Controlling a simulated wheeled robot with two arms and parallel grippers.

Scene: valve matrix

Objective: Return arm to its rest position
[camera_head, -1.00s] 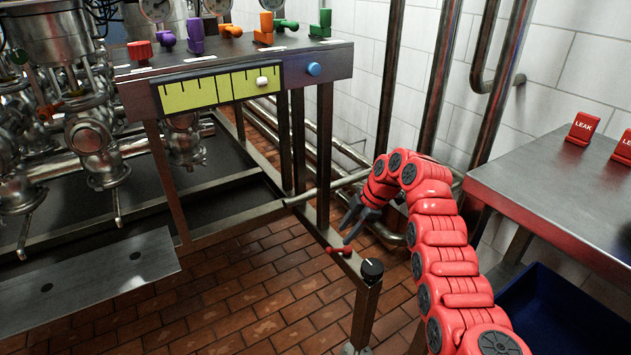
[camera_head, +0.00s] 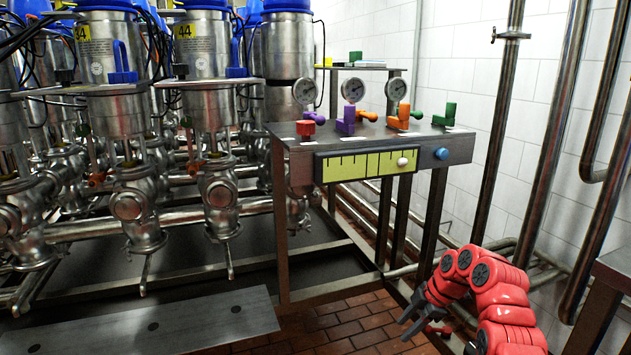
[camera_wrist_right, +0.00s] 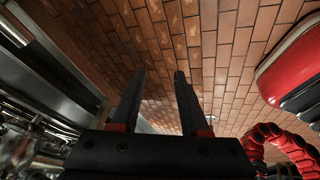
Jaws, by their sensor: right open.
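My right arm (camera_head: 495,290) is red and segmented and comes in from the lower right of the head view. It bends over at the top, and its right gripper (camera_head: 408,326) hangs low, pointing down and left beside the metal frame under the panel. In the right wrist view the gripper's two dark fingers (camera_wrist_right: 156,102) stand apart with nothing between them. Brick floor shows beyond them. My left gripper is not in view.
A control panel (camera_head: 461,150) with coloured handles, a yellow-green scale (camera_head: 350,166) and a blue button (camera_head: 441,154) stands above the right gripper. Steel valves (camera_head: 219,190) fill the left. Pipes (camera_head: 545,130) run along the white wall. A metal table edge (camera_head: 603,300) is at far right.

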